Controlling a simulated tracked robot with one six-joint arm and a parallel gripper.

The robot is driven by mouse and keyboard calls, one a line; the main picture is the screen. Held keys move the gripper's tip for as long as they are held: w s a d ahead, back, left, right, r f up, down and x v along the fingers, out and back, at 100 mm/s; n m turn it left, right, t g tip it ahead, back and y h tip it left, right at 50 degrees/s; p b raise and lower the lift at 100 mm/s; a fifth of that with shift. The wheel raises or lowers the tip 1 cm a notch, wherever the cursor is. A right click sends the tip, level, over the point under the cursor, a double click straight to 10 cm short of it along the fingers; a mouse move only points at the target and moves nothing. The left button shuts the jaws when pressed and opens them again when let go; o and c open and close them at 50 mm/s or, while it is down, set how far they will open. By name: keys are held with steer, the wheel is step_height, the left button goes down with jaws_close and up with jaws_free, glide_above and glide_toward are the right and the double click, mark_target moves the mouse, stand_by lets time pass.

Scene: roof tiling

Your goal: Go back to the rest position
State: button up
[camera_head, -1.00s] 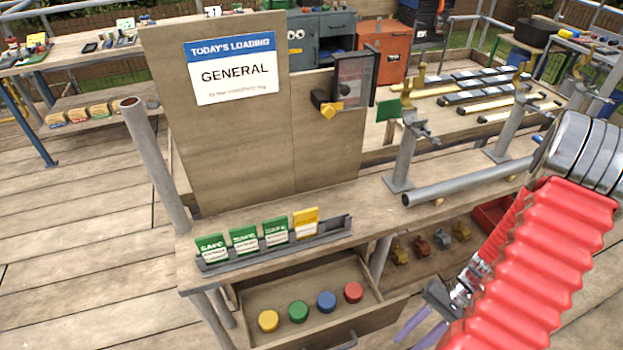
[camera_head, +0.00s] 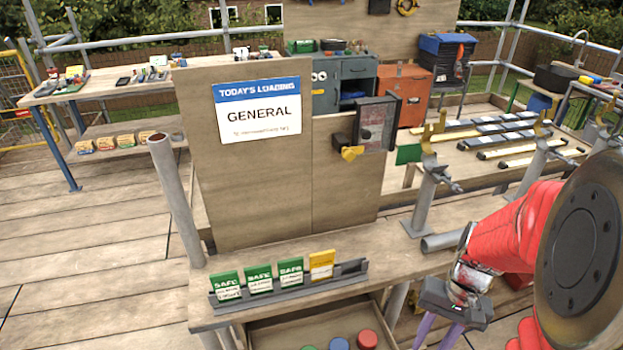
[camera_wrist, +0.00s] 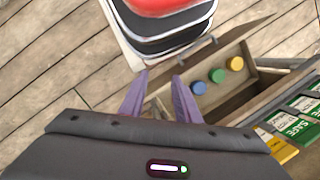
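My gripper (camera_head: 440,335) is at the lower right of the head view, in front of the bench and beside the open drawer. Its two purple fingers stand apart in the wrist view (camera_wrist: 160,98), with nothing between them. My red-sleeved arm is folded at the right side of the head view and hides part of the bench there.
An open drawer (camera_head: 270,332) holds coloured discs, including a red one (camera_head: 367,340). Above it, a rack (camera_head: 290,290) holds several green SAFE cards and a yellow card (camera_head: 321,264). A sign board (camera_head: 250,185) and metal posts (camera_head: 172,200) rise from the bench.

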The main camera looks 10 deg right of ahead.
steer(key=a+r+n+t+h, duration=0.1)
steer(key=a+r+n+t, duration=0.2)
steer(key=a+r, duration=0.3)
steer(key=w+a+r+n+t+h, duration=0.1)
steer(key=a+r+n+t, duration=0.2)
steer(key=a+r, duration=0.4)
step_height(320, 180, up, 6)
steer(key=shift+w+r+t, duration=0.2)
steer(key=shift+r+t, duration=0.05)
steer(key=shift+t, duration=0.45)
steer(key=shift+a, duration=0.15)
